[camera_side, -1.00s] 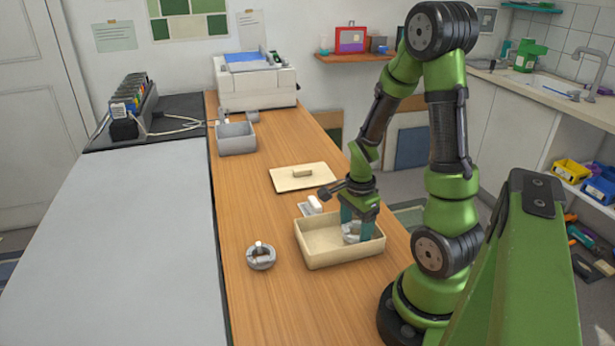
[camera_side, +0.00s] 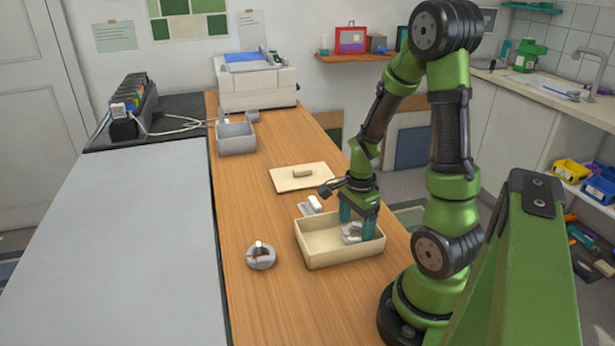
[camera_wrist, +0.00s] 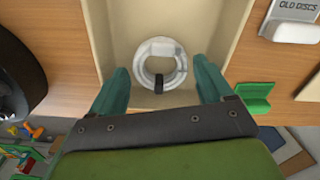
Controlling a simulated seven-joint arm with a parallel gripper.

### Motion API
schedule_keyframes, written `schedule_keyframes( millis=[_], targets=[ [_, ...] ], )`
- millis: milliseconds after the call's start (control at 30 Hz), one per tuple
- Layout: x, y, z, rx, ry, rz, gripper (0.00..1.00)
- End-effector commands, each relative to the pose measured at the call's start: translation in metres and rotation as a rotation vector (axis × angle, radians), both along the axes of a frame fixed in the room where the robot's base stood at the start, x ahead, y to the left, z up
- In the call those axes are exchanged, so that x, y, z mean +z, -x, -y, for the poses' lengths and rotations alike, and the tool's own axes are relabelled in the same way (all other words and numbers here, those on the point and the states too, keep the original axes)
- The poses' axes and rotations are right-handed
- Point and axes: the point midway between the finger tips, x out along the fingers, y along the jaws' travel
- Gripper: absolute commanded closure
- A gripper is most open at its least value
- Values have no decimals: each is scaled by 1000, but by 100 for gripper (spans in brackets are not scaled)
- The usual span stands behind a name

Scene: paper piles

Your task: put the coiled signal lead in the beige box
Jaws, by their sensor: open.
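The beige box (camera_side: 343,256) stands on the wooden bench in front of my arm; its inside also shows in the wrist view (camera_wrist: 215,22). A pale grey-white coiled lead (camera_side: 350,234) lies in it. In the wrist view this coil (camera_wrist: 161,64) is a ring with a white block at the top and a dark band at the bottom. My gripper (camera_side: 358,225) is open over the box, its teal fingers (camera_wrist: 163,80) on either side of the coil and apart from it. A second, grey coil (camera_side: 261,257) with a pale block lies on the bench, left of the box.
A beige lid with a handle (camera_side: 301,177) lies behind the box. A grey open box (camera_side: 236,139) and a printer (camera_side: 254,82) stand further back. The bench front is clear.

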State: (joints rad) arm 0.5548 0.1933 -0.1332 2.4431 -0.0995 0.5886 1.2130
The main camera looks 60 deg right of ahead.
Motion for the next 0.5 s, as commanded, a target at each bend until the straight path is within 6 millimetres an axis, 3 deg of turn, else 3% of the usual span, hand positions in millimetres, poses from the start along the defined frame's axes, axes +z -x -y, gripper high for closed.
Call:
schedule_keyframes(
  millis=[300,500],
  targets=[
    [68,-1,1,0,4,8,20],
    [99,-1,1,0,3,5,20]
  ],
)
